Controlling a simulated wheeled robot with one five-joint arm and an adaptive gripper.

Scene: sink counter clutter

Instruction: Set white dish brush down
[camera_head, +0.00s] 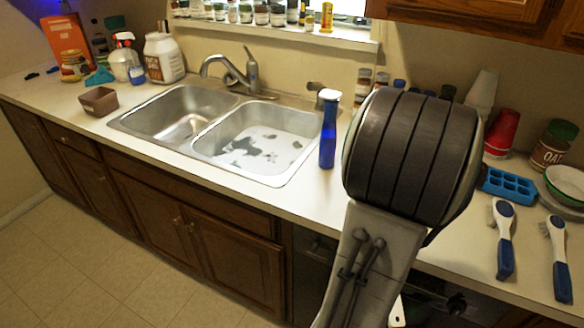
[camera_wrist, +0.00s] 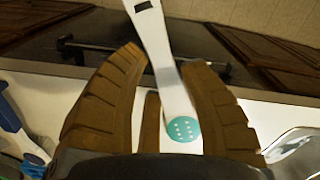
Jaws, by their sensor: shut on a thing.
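The white dish brush (camera_wrist: 157,45) shows in the wrist view as a long white handle with a dark mark near its far end and a teal dotted disc near my palm. My gripper (camera_wrist: 163,62) is shut on it, with brown ribbed fingers on both sides and a third behind. The handle points out past the counter's front edge. The counter (camera_wrist: 258,112) lies below it; I cannot tell whether the brush touches it. In the head view my arm hides the gripper and most of the brush; a small white piece (camera_head: 397,312) at the bottom may be its handle.
Two blue-and-white brushes (camera_head: 503,240) (camera_head: 558,260) lie on the counter at right, near a blue ice tray (camera_head: 508,186). A blue bottle (camera_head: 328,130) stands left of my arm, beside the double sink (camera_head: 200,148). Cups and an oats can (camera_head: 552,147) stand behind.

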